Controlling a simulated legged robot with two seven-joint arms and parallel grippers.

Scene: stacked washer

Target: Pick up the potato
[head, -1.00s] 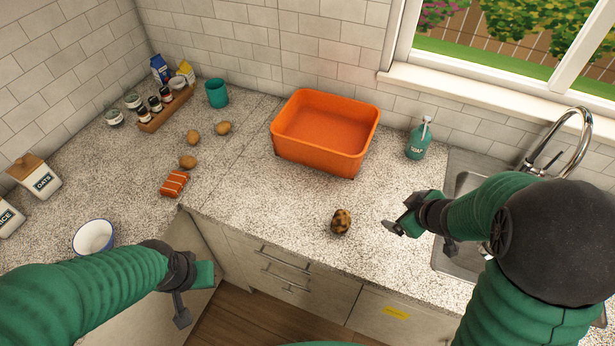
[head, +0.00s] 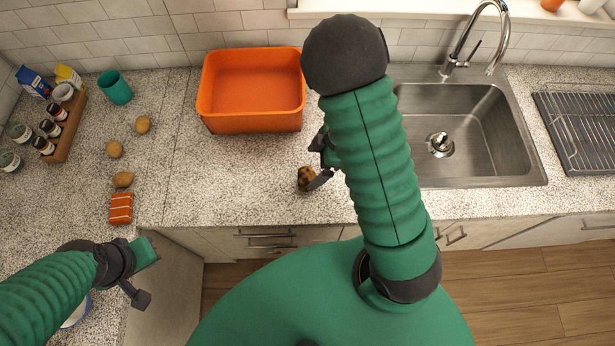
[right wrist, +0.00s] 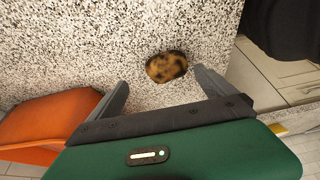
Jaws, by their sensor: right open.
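A dark, mottled brown potato (head: 305,178) lies on the speckled counter near its front edge. It also shows in the right wrist view (right wrist: 166,67), just beyond the fingertips and nearer the right-hand finger. My right gripper (head: 317,163) is open beside the potato; in the right wrist view its fingers (right wrist: 160,80) are spread wide and hold nothing. In the head view the arm partly hides this gripper. Several plain tan potatoes (head: 123,179) lie farther left on the counter. My left gripper (head: 146,275) is open and empty at the lower left.
An orange bin (head: 252,125) stands behind the mottled potato, against the wall side. A sink (head: 500,150) and a drying rack (head: 580,130) are to the right. A teal cup (head: 115,88), a spice rack (head: 65,125) and an orange striped packet (head: 121,209) are to the left.

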